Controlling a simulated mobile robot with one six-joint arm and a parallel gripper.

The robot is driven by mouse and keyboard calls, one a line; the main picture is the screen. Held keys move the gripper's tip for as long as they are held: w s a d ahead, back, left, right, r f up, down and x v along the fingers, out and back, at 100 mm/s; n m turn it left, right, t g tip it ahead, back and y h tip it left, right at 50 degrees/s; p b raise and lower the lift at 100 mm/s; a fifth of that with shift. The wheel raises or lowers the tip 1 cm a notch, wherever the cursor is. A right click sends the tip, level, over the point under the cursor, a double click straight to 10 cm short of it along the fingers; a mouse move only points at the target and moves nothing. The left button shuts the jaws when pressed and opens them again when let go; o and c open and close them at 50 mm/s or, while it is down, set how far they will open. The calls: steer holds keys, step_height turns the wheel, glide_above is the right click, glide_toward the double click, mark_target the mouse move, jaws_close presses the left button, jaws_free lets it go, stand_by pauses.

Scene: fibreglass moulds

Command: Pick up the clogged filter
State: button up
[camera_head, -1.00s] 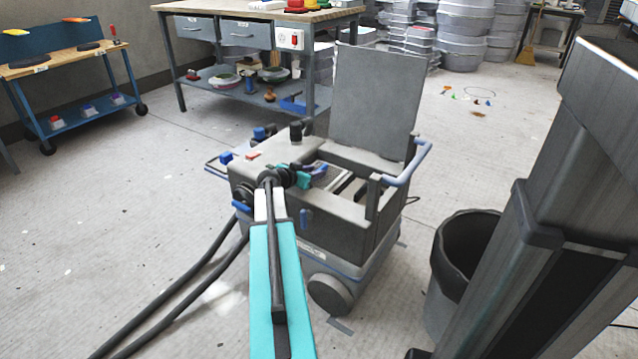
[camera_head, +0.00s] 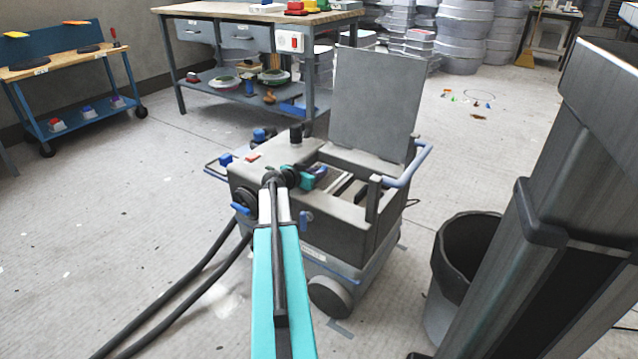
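A grey wheeled machine (camera_head: 330,232) stands with its lid (camera_head: 374,103) raised. In its open top are pale and dark slatted parts (camera_head: 340,186). The clogged filter may be among these, but I cannot tell which part it is. My teal and black arm reaches over the machine's near side. My gripper (camera_head: 318,173) is at the left edge of the open compartment, small and partly hidden by my wrist. I cannot see whether its fingers are open or whether they touch anything.
A dark bin (camera_head: 464,262) stands right of the machine. Hoses (camera_head: 185,290) run along the floor from its left side. A workbench (camera_head: 255,12) stands behind, and a blue cart (camera_head: 75,85) is at the far left. The floor at left is clear.

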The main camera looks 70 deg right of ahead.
jaws_close()
steer(key=shift+r, duration=0.1)
step_height(320, 180, up, 10)
steer(key=p, duration=0.3)
steer(key=shift+p, duration=0.3)
stand_by(0.4)
